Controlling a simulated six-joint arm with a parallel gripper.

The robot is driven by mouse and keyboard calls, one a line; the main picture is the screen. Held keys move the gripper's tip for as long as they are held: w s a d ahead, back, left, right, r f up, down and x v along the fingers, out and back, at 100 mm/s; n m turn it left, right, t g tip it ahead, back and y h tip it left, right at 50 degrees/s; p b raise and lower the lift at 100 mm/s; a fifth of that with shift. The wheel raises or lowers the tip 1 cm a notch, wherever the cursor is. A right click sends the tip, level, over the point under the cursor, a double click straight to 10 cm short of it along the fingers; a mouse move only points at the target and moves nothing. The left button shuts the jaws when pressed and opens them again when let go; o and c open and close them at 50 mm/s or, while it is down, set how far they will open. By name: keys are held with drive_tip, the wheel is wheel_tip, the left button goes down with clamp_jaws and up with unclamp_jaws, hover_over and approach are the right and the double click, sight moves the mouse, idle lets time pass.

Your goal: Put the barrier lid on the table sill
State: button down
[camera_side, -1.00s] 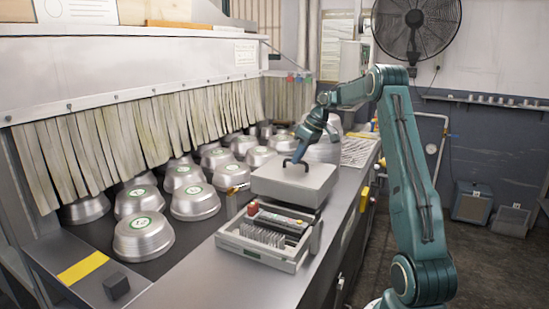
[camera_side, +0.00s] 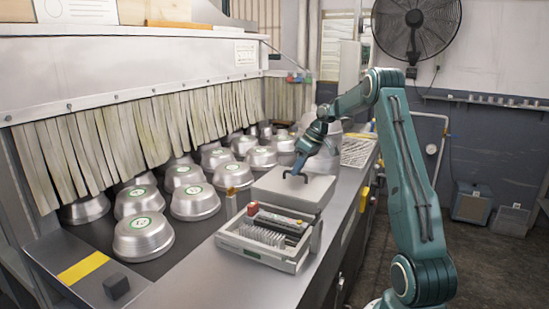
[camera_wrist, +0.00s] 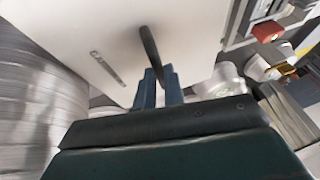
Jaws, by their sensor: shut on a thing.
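The barrier lid (camera_side: 292,190) is a light grey, flat box-like cover with a dark arched handle on top. It is at the middle of the side view, just behind the open crate. My gripper (camera_side: 300,172) is shut on the lid's handle from above. In the wrist view my gripper (camera_wrist: 158,80) has the dark handle between its fingers, and the pale lid (camera_wrist: 110,35) fills the upper left. The table sill (camera_side: 255,282) is the grey metal strip along the table's front. I cannot tell whether the lid touches the surface below it.
An open crate (camera_side: 245,253) with upright plates and small red and orange items stands in front of the lid. Several upturned metal pans (camera_side: 143,238) sit on the dark belt to the left, below hanging strips (camera_side: 100,150). The near sill is mostly clear.

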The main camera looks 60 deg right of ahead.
drive_tip(key=shift+f, duration=0.1)
drive_tip(key=c, duration=1.5)
unclamp_jaws()
drive_tip(key=v, duration=0.7)
drive_tip(key=shift+r, duration=0.4)
